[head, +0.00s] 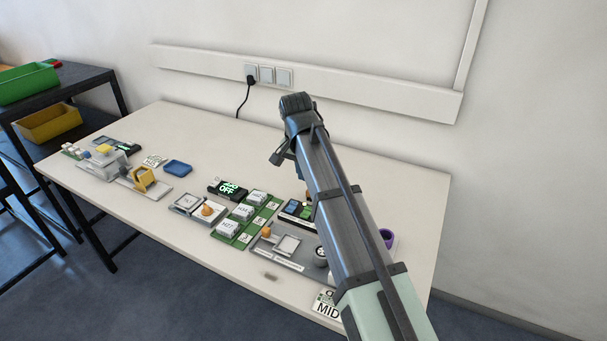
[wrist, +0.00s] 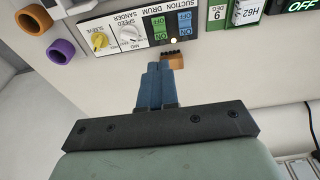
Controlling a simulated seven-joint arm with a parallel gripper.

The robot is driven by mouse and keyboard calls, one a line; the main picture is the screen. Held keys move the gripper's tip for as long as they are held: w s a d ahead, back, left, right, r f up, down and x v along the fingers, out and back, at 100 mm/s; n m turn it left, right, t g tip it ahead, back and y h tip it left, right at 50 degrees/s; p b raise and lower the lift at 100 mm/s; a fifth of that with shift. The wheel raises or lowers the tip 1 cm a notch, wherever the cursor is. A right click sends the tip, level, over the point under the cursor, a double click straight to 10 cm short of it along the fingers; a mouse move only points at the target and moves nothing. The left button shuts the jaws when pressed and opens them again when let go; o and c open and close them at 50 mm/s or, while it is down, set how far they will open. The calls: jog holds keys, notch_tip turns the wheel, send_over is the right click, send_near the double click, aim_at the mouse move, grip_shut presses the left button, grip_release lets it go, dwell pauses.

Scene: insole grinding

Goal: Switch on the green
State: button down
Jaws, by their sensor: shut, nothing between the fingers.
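The sander control panel (wrist: 125,35) appears upside down at the top of the wrist view. It has a green switch (wrist: 187,20) and a blue switch (wrist: 158,28) beside it, both apparently marked OFF. A small whitish light (wrist: 173,41) is by the switches. The panel's switches also show in the head view (head: 298,209), partly behind my arm. My gripper (wrist: 158,66) is shut and empty, its blue fingers together near the panel edge, apart from the green switch in the picture. In the head view my arm mostly hides the fingers.
A brown-orange block (wrist: 173,59) shows just beyond the fingertips. Orange (wrist: 34,19) and purple (wrist: 61,51) rings lie beside the panel. A black display (head: 228,188) reads OFF in green. Green card racks (head: 245,218) and a grey tray (head: 290,250) crowd the table nearby. The table's back strip is clear.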

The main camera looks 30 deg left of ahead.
jog(key=shift+w, duration=0.55)
send_near(309, 207)
jog(key=f, duration=0.5)
jog(key=shift+w, duration=0.4)
jog(key=shift+w+f, duration=0.2)
jog(key=shift+f, duration=0.65)
